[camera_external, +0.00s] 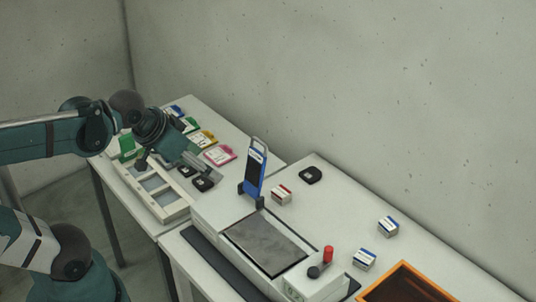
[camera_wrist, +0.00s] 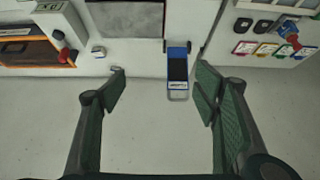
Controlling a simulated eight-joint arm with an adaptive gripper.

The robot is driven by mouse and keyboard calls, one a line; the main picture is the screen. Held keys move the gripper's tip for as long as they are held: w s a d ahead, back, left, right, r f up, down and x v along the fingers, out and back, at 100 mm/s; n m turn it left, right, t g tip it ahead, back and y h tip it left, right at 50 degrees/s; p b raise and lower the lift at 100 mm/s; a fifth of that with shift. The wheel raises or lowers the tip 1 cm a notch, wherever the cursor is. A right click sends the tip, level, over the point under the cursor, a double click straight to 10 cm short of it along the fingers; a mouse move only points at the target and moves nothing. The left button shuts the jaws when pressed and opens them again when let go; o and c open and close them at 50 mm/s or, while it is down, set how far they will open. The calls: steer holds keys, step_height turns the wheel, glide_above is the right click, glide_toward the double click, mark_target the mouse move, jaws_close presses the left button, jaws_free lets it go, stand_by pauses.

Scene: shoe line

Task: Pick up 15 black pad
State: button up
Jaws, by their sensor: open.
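Two small black pads lie on the far-left table in the external view, a nearer one (camera_external: 203,183) and one behind it (camera_external: 187,170). Another black pad (camera_external: 311,174) lies on the right table behind the blue stand. No number can be read on any of them. My gripper (camera_external: 178,164) is open above the left table, near the two pads there and apart from them as far as I can tell. In the wrist view my gripper (camera_wrist: 162,95) has its fingers wide apart with nothing between them. Dark pad-like shapes (camera_wrist: 262,26) show at the upper right there.
A blue upright device (camera_external: 255,172) stands by a grey plate (camera_external: 265,243). Small white boxes (camera_external: 388,226), a red-knobbed unit (camera_external: 315,282) and an orange-framed tray (camera_external: 405,285) are on the right table. Coloured packets (camera_external: 219,155) and a white compartment tray (camera_external: 160,196) are on the left.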

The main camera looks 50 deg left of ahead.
steer(key=shift+w, duration=0.1)
steer(key=w+a+f+m+g+b, duration=0.15)
steer(key=w+m, duration=0.35)
steer(key=w, duration=0.9)
steer(key=w+a+m+g+b, duration=0.15)
steer(key=w+m, duration=0.35)
steer(key=w, duration=0.9)
steer(key=w+a+f+m+g, duration=0.1)
steer(key=w+a+f+m, duration=0.1)
steer(key=w+f, duration=0.5)
steer(key=w+a+f+m+g, duration=0.1)
steer(key=w+a+f+m, duration=0.1)
steer(key=w+f, duration=0.5)
steer(key=w+a+f+m+g, duration=0.2)
steer(key=w+f+m, duration=0.2)
steer(key=w+f, duration=0.4)
steer(key=shift+w+a+f+b, duration=0.1)
steer(key=shift+a+f+b, duration=0.1)
steer(key=shift+f, duration=0.75)
steer(key=shift+a+f+b, duration=0.1)
steer(key=shift+f+b, duration=0.1)
steer(key=shift+f, duration=0.75)
